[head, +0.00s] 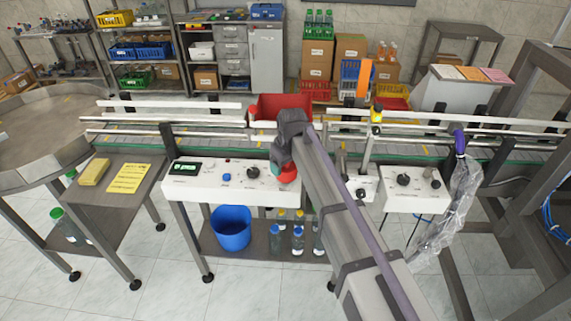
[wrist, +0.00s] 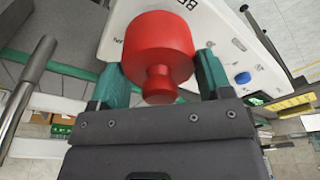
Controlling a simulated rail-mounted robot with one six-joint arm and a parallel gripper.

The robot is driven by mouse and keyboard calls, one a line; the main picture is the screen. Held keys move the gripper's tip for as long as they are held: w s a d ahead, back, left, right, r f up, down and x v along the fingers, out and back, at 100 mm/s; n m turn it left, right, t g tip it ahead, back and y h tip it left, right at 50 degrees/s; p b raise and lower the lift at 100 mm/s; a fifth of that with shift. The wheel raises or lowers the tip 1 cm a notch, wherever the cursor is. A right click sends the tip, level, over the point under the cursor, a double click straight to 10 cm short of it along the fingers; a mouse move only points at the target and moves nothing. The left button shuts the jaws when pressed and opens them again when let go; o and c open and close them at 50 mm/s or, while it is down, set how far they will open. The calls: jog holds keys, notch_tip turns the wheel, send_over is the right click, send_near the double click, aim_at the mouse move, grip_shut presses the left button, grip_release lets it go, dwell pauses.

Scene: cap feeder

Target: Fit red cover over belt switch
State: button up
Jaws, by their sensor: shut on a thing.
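The red cover (wrist: 158,45) is a wide round cap with a narrower stem. In the wrist view it sits between the teal fingers of my gripper (wrist: 162,75), which is shut on it. In the head view the red cover (head: 288,174) shows at the right end of the white control panel (head: 200,184), with my gripper (head: 281,167) just above that end. The panel (wrist: 125,22) also shows behind the cover in the wrist view, with part of a label beginning "BE". I cannot make out the belt switch; the cover and gripper hide part of the panel.
A black knob (head: 253,172) and a blue button (head: 227,177) stand on the panel left of the cover. The conveyor rails run behind it. A second control box (head: 415,190) is to the right. A blue bucket (head: 231,228) and bottles stand on the shelf below.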

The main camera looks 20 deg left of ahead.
jog(key=shift+f+b, duration=0.5)
jog(key=shift+f, duration=0.4)
jog(key=shift+f+b, duration=0.3)
jog(key=o, duration=1)
jog(key=shift+c, duration=0.2)
jog(key=r+p, duration=0.3)
jog(key=d+r+p, duration=0.1)
jog(key=r+p, duration=0.7)
jog(key=shift+s+d, duration=0.2)
jog(key=shift+s, duration=0.2)
jog(key=shift+f, duration=0.1)
